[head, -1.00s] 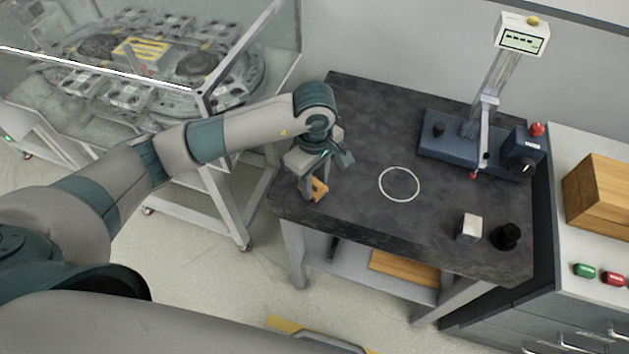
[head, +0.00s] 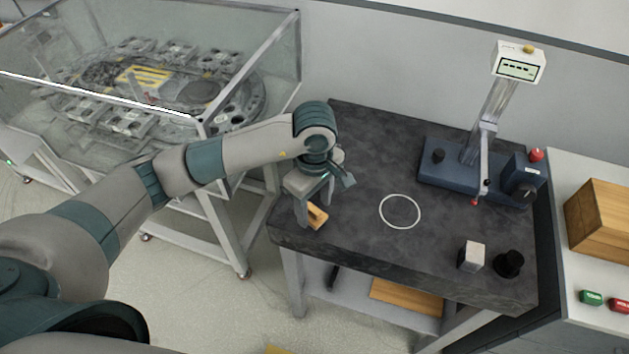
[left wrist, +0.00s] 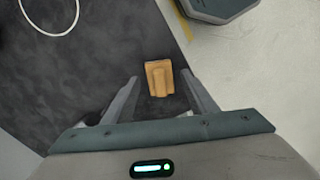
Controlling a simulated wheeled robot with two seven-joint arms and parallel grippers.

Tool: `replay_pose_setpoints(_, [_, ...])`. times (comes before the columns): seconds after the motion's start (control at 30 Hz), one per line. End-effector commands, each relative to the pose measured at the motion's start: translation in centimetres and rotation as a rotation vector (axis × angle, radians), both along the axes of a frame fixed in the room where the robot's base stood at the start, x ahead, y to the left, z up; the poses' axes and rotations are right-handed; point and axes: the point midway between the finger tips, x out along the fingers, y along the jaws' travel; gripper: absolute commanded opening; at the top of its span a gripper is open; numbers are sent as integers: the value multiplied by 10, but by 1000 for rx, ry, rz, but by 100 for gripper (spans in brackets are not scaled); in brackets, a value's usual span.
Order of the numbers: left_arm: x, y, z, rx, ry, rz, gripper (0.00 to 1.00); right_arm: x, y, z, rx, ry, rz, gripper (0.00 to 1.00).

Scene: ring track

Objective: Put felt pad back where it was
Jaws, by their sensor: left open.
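A small tan-orange block with a raised ridge (head: 317,216), apparently the felt pad, lies on the dark table near its front left corner. In the left wrist view the block (left wrist: 159,79) lies between and ahead of the two fingers, with a gap on each side. My left gripper (head: 315,208) is open above the block and hides part of it in the head view. The left wrist view also shows the open fingers (left wrist: 160,84). A white ring outline (head: 400,211) is marked on the tabletop to the right, empty. My right gripper is not seen.
A blue measuring stand (head: 470,180) with a display stands at the table's back right. A pale block (head: 471,256) and a black knob-like piece (head: 508,264) are at the front right. A glass-walled ring track (head: 160,85) stands left. The table's middle is clear.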

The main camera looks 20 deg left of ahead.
Motion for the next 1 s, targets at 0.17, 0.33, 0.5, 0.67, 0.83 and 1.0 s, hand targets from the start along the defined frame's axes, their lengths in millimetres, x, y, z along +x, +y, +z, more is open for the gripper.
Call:
replay_pose_setpoints(0.17, [2,0,28,-1,-7,-2,52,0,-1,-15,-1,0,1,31])
replay_pose_setpoints(0.33, [2,0,59,1,-7,-2,52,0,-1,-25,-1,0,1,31])
replay_pose_setpoints(0.5, [1,1,82,1,-5,-1,52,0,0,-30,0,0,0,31])
replay_pose_setpoints(0.67, [1,0,96,0,-4,0,52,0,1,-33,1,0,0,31])
replay_pose_setpoints(0.83, [0,0,102,0,-1,0,52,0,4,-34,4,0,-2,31])
replay_pose_setpoints(1.0, [0,0,103,0,-1,0,52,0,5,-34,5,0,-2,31])
